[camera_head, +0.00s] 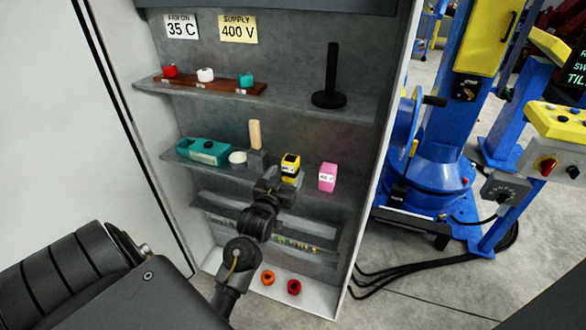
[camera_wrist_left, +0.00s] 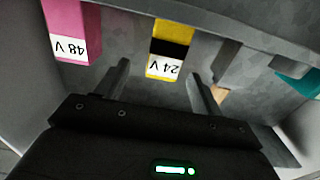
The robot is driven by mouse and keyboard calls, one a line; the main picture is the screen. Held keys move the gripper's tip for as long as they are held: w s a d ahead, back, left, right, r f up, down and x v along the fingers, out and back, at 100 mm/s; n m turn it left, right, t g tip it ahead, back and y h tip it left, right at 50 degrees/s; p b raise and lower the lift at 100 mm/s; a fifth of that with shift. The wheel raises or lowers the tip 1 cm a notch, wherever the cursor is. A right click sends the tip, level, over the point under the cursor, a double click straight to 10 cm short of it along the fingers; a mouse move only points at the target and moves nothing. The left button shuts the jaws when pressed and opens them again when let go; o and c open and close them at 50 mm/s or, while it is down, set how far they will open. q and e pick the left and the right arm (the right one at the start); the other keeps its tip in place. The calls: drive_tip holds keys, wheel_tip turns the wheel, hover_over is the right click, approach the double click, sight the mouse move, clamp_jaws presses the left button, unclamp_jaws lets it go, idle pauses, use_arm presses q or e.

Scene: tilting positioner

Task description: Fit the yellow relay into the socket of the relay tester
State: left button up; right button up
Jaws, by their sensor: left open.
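The yellow relay (camera_head: 291,164) with a black band stands on the middle shelf of the cabinet. In the left wrist view the yellow relay (camera_wrist_left: 172,45) shows a white 24 V label. My left gripper (camera_head: 276,181) is open in front of it. In the wrist view the fingers of my left gripper (camera_wrist_left: 159,72) are spread, with the relay ahead between their tips and nothing visibly held. My right gripper is not in view.
A pink 48 V block (camera_head: 327,177) stands right of the relay. A wooden-handled object (camera_head: 255,135) and a white round piece (camera_head: 238,158) stand left. The upper shelf holds a rack of knobs (camera_head: 210,84) and a black post (camera_head: 330,85). Cabinet walls enclose both sides.

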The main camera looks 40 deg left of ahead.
sight(288, 168)
use_arm(q)
drive_tip(key=shift+w+a+r, duration=0.15)
drive_tip(key=shift+w+a, duration=0.25)
drive_tip(key=shift+w, duration=0.3)
drive_tip(key=p+x, duration=0.1)
drive_tip(key=x, duration=0.3)
drive_tip(key=shift+w+a, duration=0.2)
drive_tip(key=shift+w, duration=0.05)
drive_tip(key=c, duration=1.1)
